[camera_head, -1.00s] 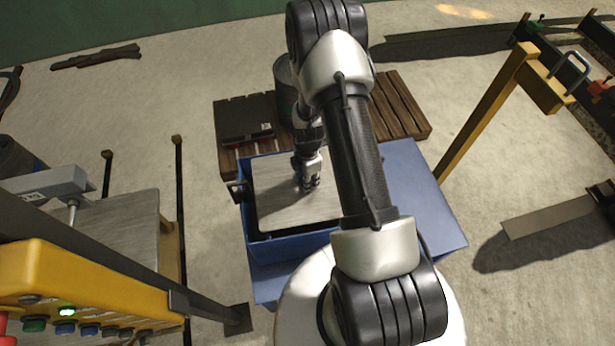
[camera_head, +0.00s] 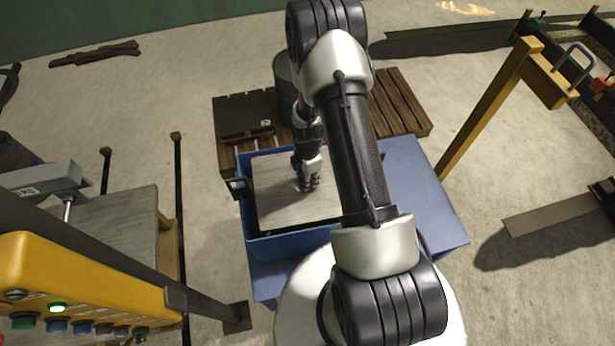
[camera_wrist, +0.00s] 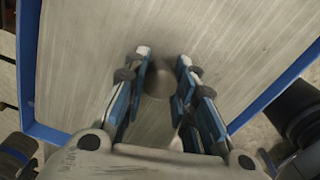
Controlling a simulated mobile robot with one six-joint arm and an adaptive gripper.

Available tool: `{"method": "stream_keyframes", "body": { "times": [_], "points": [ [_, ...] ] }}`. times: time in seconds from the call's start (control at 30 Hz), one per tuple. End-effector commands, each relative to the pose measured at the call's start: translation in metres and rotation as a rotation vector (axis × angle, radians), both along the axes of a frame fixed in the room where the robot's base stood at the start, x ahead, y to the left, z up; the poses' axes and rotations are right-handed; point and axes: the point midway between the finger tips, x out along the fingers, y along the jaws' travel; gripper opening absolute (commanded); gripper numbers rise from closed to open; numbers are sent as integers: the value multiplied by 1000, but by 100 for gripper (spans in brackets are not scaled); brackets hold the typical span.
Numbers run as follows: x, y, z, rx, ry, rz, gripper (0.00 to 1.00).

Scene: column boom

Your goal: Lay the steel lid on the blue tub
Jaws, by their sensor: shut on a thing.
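The steel lid (camera_head: 275,205) is a flat brushed grey plate lying level over the opening of the blue tub (camera_head: 290,243). In the wrist view the lid (camera_wrist: 85,60) fills most of the picture, with the tub's blue rim (camera_wrist: 27,70) along its left and right edges. My gripper (camera_head: 311,184) is above the lid. In the wrist view my gripper (camera_wrist: 165,65) is shut on the lid's round knob (camera_wrist: 158,84). My arm hides the lid's right part, and I cannot tell whether the lid touches the rim all round.
The tub stands on a blue platform (camera_head: 425,205). Behind it is a wooden pallet (camera_head: 405,105) with a dark flat box (camera_head: 244,116) and a grey drum (camera_head: 285,85). A yellow control panel (camera_head: 75,285) is at front left, a yellow post (camera_head: 485,115) at right.

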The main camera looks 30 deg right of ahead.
Motion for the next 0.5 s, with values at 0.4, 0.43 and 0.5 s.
{"method": "stream_keyframes", "body": {
  "times": [0.4, 0.43, 0.5],
  "points": [
    [1, 0, -4, -1, -3, 0, 31],
    [1, 0, -4, -1, -3, 0, 33],
    [1, 0, -4, -1, -2, 0, 38]
  ]
}}
